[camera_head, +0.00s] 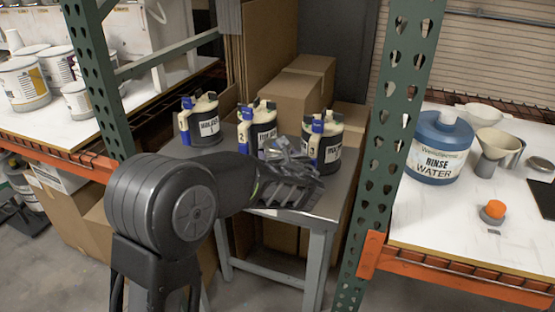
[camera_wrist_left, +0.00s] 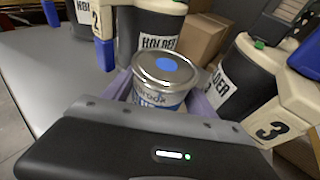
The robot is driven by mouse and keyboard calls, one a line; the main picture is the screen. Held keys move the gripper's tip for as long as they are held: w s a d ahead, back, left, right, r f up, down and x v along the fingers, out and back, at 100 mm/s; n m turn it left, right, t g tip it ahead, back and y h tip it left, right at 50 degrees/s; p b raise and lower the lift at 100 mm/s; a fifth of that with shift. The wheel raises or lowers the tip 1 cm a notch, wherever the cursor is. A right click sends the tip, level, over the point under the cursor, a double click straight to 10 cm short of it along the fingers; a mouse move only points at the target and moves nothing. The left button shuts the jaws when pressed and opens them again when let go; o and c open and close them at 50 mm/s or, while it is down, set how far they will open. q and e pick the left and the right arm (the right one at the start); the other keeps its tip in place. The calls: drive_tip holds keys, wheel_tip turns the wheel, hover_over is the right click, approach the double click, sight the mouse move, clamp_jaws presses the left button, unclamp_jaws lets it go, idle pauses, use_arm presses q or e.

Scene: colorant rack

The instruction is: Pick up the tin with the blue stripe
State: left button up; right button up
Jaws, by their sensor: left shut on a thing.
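A small tin (camera_wrist_left: 165,80) with a silver-rimmed lid, a blue dot on top and blue print on its white side shows in the left wrist view. My left gripper (camera_wrist_left: 161,100) has its pale fingers on both sides of the tin and is shut on it. Whether the tin touches the table cannot be told. My right gripper is not in view.
Black-and-white holders with blue parts crowd the tin: a left one (camera_head: 199,122), a middle one (camera_head: 262,128) and a right one (camera_head: 329,150). Cardboard boxes (camera_head: 290,98) stand behind. A green rack post (camera_head: 385,150) and a rinse water container (camera_head: 439,150) are at right.

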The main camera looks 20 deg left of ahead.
use_arm(q)
clamp_jaws()
drive_tip(key=shift+r, duration=0.25)
drive_tip(key=shift+r+p, duration=0.55)
drive_tip(key=shift+r, duration=4.2)
